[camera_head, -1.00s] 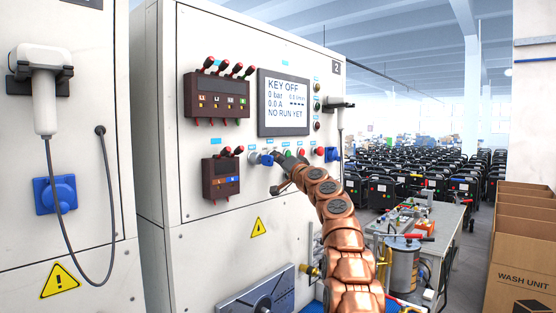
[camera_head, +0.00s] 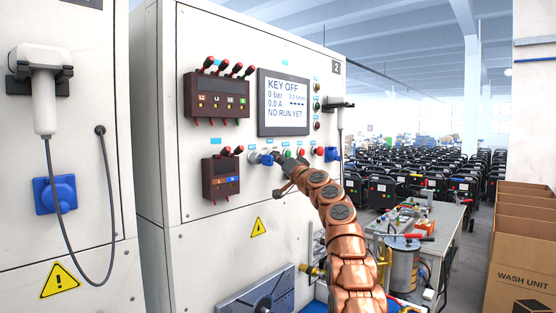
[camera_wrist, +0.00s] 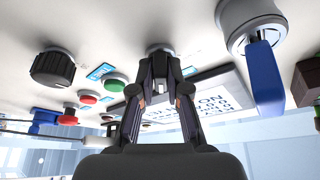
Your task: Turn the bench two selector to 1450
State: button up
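Bench two (camera_head: 245,40) is the white cabinet marked 2, with a screen (camera_head: 284,104) reading KEY OFF and NO RUN YET. My gripper (camera_head: 278,160) is at the control row below the screen and hides part of it. In the wrist view my gripper (camera_wrist: 160,66) has its fingertips drawn together around a small dark knob on a silver collar (camera_wrist: 159,47), against the panel. The knob is mostly hidden by the fingers, and its setting cannot be read. I take it for the selector.
A blue-handled control (camera_wrist: 265,75) stands out close to one side of my fingers. Green (camera_wrist: 116,80) and red (camera_wrist: 88,97) buttons and a large black knob (camera_wrist: 52,67) are on the other side. A cart (camera_head: 440,220) and cardboard boxes (camera_head: 525,240) stand at the right.

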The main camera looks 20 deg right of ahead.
jog(key=o, duration=0.4)
jog(key=shift+s+d, duration=0.15)
jog(key=shift+s+d+f, duration=0.1)
jog(key=shift+s+f, duration=0.1)
jog(key=shift+s, duration=0.2)
dwell(0.5)
jog(key=shift+s+d, duration=0.5)
jog(key=shift+s, duration=1.45)
jog(key=shift+s+d, duration=0.45)
jog(key=shift+s, duration=1.45)
jog(key=shift+s+d, duration=0.5)
jog(key=shift+s, duration=1.45)
